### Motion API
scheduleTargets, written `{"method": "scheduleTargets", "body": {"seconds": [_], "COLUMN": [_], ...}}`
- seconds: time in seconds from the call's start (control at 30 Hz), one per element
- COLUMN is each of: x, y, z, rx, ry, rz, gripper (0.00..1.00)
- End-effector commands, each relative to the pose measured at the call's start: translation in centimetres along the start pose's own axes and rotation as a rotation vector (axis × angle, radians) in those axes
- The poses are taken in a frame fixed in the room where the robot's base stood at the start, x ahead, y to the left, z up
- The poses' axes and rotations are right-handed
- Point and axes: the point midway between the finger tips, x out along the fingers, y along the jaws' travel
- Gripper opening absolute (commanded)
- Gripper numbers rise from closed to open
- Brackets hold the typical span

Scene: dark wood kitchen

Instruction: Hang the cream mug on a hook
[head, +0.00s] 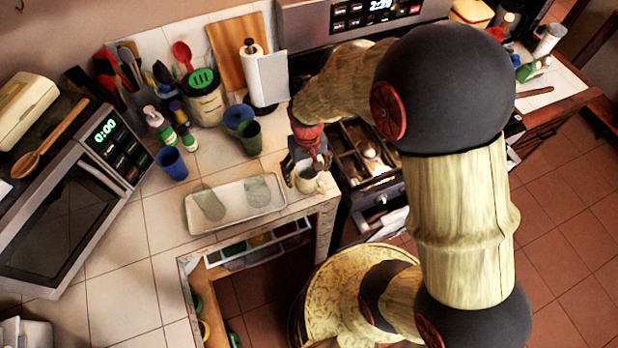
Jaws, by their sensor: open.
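The cream mug (307,181) stands on the tiled counter near its right front corner, just right of the white tray. My gripper (306,167) points down at the mug from above, with its fingers at the mug's rim. The jaws are open; whether a finger touches the mug or reaches inside it cannot be told at this size. My arm comes in from the right, over the stove. I cannot make out a hook in this view.
The white tray (190,215) holds two greenish pieces. Blue cups (171,164), a green cup (250,138), bottles and a utensil crock (206,105) stand behind it. A microwave (60,215) is at left, a stove (365,165) at right. An open drawer (258,241) sits below the counter edge.

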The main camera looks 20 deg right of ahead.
Motion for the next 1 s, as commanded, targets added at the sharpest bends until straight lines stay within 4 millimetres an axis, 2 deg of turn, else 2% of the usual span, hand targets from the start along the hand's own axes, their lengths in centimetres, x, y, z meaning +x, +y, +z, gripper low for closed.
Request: {"method": "scheduleTargets", "body": {"seconds": [0.2, 0.3, 0.57, 1.0], "x": [3.3, 4.3, 4.4, 4.4], "y": [0.3, 0.3, 0.3, 0.3], "z": [-0.2, -0.2, -0.2, -0.2], "rx": [0.0, 0.0, 0.0, 0.0], "ry": [-0.004, -0.002, 0.0, 0.0], "rz": [0.0, 0.0, 0.0, 0.0], "gripper": [0.79, 0.79, 0.78, 0.53]}}
